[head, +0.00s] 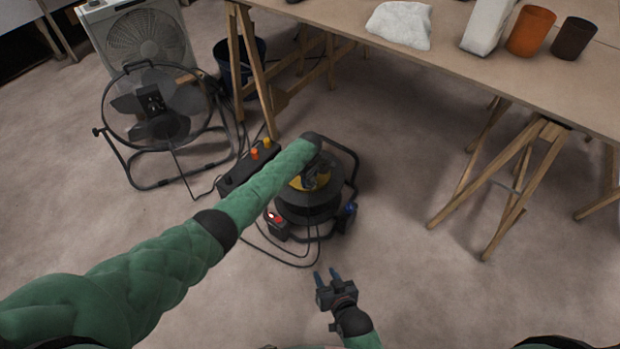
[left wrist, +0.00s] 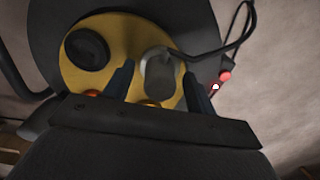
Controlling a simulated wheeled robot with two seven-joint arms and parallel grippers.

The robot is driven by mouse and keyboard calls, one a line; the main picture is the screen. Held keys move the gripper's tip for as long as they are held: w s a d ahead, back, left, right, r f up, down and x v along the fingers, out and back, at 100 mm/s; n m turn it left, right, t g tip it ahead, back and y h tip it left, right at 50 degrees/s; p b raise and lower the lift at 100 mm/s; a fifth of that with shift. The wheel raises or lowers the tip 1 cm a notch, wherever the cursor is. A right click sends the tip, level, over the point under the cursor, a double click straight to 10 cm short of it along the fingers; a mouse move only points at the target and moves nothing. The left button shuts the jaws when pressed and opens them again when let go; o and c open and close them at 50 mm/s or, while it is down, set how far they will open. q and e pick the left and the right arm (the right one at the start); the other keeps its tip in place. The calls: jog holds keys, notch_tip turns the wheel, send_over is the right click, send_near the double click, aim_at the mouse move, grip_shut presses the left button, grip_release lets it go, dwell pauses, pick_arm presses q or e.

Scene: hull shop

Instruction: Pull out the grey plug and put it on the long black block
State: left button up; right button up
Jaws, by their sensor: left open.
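The grey plug (left wrist: 160,80) sits on the yellow face (left wrist: 82,77) of a black cable reel in the left wrist view, with a dark cord leading off to the right. My left gripper (left wrist: 158,70) is open, one finger on each side of the plug; whether they touch it is unclear. In the head view my left gripper (head: 318,180) is over the cable reel (head: 306,211) and hides the plug. The long black block (head: 238,172) lies on the floor left of the reel, carrying an orange and a yellow plug. My right gripper (head: 328,276) is open and empty, nearer me.
A red plug (head: 273,217) and a blue plug (head: 349,209) are at the reel's sides, with loose cable in front. A round black fan (head: 155,104) stands left. A trestle table (head: 470,65) stands behind right.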

pick_arm(q)
jog(key=shift+c, duration=0.3)
grip_shut()
jog(key=shift+r+p, duration=3)
jog(key=shift+p, duration=0.1)
